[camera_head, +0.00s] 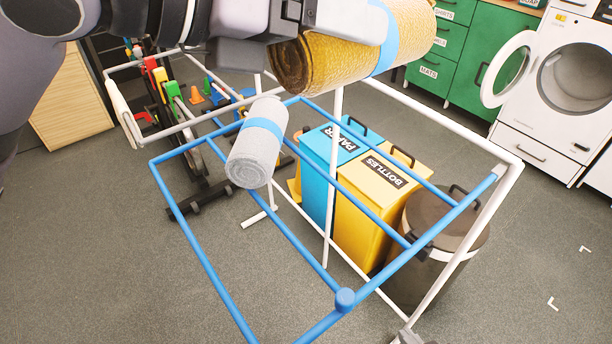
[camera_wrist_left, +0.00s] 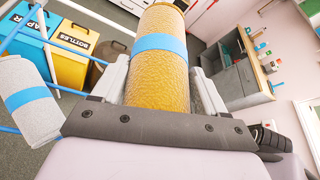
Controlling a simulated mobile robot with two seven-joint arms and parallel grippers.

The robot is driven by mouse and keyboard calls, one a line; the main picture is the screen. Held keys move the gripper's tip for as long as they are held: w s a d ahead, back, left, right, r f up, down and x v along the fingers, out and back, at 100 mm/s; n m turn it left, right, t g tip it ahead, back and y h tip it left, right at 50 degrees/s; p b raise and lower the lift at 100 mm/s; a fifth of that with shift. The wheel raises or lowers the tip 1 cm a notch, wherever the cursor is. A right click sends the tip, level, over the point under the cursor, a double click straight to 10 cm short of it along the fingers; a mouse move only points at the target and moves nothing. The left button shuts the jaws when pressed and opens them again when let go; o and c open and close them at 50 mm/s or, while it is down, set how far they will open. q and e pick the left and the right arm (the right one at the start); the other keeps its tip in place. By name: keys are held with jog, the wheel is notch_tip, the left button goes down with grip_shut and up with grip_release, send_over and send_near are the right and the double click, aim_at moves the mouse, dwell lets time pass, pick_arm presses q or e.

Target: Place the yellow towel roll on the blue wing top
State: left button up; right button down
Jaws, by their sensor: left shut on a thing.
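The yellow towel roll (camera_head: 350,50) with a light blue band is at the top of the head view, held in the air above and behind the blue wing top (camera_head: 215,270). My left gripper (camera_head: 340,18) is shut on it. In the left wrist view the yellow towel roll (camera_wrist_left: 160,85) lies between both fingers of my left gripper (camera_wrist_left: 160,95). The blue wing top is a frame of blue bars on a white drying rack. The lower part of the gripper's grip is hidden in the head view. My right gripper is not in view.
A grey towel roll (camera_head: 258,142) with a blue band rests on the wing's far left bars. Blue (camera_head: 320,165) and yellow (camera_head: 370,215) bins and a dark round bin (camera_head: 440,240) stand beneath and behind the rack. The wing's near bars are bare.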

pick_arm(q)
notch_tip(320, 180, down, 20)
jog(key=b, duration=0.2)
jog(key=o, duration=1.2)
jog(key=shift+r, duration=0.1)
jog(key=shift+c, duration=0.2)
jog(key=shift+a, duration=0.15)
jog(key=v, duration=1.2)
jog(key=shift+b, duration=0.35)
